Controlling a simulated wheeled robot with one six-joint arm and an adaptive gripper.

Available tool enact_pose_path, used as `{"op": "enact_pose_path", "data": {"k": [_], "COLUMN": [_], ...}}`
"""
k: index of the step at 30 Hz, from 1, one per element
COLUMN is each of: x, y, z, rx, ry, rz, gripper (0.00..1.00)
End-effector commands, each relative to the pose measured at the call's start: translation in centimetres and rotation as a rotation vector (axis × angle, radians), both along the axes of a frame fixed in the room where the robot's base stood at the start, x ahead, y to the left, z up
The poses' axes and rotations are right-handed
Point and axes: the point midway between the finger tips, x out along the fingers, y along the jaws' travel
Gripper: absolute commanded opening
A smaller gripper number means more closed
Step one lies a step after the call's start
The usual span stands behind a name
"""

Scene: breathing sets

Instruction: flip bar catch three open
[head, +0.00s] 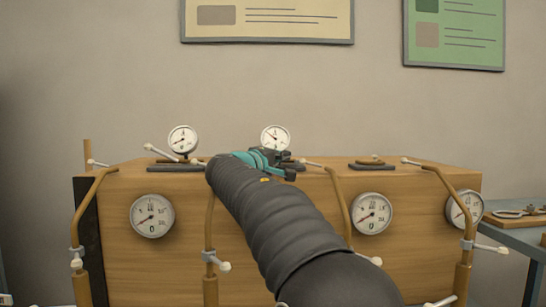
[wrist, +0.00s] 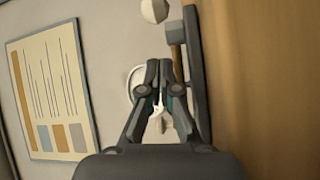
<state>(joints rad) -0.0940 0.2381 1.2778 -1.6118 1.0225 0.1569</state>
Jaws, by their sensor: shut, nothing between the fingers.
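My gripper (head: 278,158) is above the top edge of the wooden cabinet, near its middle, with my arm reaching in from the lower right. In the wrist view my gripper (wrist: 159,66) is shut and empty, in front of a white round gauge. A long dark bar (wrist: 197,85) runs beside its fingers on the right, with a grey block and a white ball (wrist: 154,10) beyond the fingertips. Contact cannot be told. Dark low fittings sit along the cabinet top: a left one (head: 176,168) and a right one (head: 372,166). I cannot tell which catch is number three.
The wooden cabinet (head: 130,185) carries round gauges on its front and two above its top. Bent brass pipes (head: 445,190) with white-knobbed levers stand before it. A side table (head: 520,228) holds small parts at right. Wall posters hang behind.

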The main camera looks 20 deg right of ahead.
Motion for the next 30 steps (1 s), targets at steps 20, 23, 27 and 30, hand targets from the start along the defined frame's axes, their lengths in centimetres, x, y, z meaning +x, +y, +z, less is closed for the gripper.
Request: {"op": "enact_pose_path", "data": {"k": [20,23,27,30], "x": [-3.7,-3.7,-3.7,-3.8], "y": [-1.3,-1.3,-1.0,-0.4], "z": [-0.8,-0.8,-0.8,-1.0], "rx": [0.0,0.0,0.0,0.001], "ry": [0.0,0.0,-0.001,-0.001], "rz": [0.0,0.0,0.008,0.033], "gripper": [0.0,0.0,0.0,0.0]}}
